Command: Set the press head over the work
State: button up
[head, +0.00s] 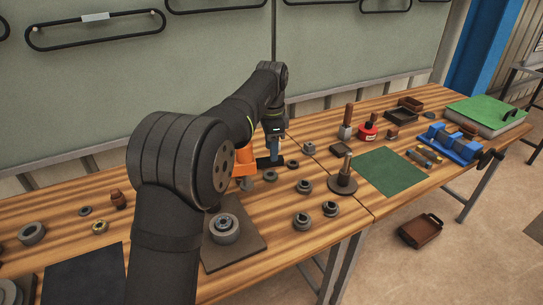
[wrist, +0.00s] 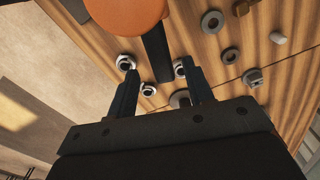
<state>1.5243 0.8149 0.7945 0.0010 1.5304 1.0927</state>
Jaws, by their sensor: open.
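An orange part (head: 243,172), which looks like part of the press, stands behind my arm in the head view and is partly hidden by it. In the wrist view a round orange part (wrist: 125,12) fills the top, with a black bar (wrist: 157,52) reaching down from it. My gripper (wrist: 160,70) is open, with the bar's end between its fingers in the picture; I cannot tell if they touch. My gripper also shows in the head view (head: 274,158), pointing down beside the orange part. I cannot tell which piece is the work.
A grey round piece (head: 224,227) sits on a brown plate on the wooden bench. Several grey rings lie around, and a round-based post (head: 342,180) stands to the right. Farther right are a green mat (head: 390,170) and a blue vise (head: 452,143). A brown tray (head: 420,231) lies on the floor.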

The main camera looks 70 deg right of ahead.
jog(key=shift+f, duration=1.7)
grip_shut()
